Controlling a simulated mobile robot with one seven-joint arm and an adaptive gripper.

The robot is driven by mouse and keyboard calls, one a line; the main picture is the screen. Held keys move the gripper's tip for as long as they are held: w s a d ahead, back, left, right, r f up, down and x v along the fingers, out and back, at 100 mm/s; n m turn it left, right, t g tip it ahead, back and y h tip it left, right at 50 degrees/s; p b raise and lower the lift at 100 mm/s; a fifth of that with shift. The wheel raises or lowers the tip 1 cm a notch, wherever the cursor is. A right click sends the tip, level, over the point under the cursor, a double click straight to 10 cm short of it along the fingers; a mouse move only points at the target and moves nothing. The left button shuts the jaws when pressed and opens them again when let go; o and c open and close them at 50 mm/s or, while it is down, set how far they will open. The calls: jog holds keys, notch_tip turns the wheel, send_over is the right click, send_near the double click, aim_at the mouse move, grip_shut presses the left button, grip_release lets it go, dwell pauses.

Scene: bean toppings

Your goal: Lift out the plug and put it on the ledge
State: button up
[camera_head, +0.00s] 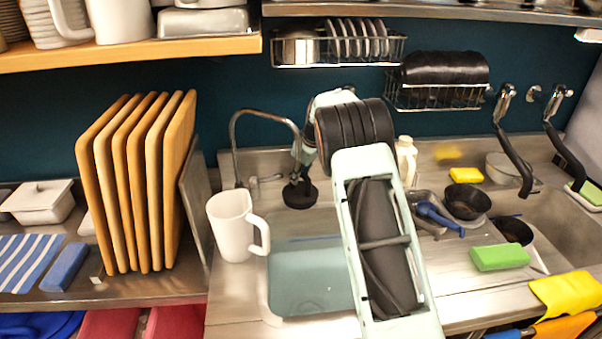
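A black round disc with a narrower upright part on top, which looks like the plug (300,196), is at the back of the left sink basin (268,300), by the steel ledge (333,217) behind it. My gripper (299,178) points down right over the plug, partly behind my own arm. Its fingers are small and dark against the plug's top. I cannot tell whether they are closed on it, or whether the disc rests on the ledge or hangs just above it. The basin looks teal inside, with no plug visible in the part I see.
A curved tap (262,113) and a white jug (232,226) stand left of my gripper. A white bottle (406,158), dark bowls (467,201) and a green sponge (500,257) are to the right. Wire racks (437,96) hang above. Wooden boards (140,185) stand far left.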

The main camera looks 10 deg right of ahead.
jog(key=v, duration=1.2)
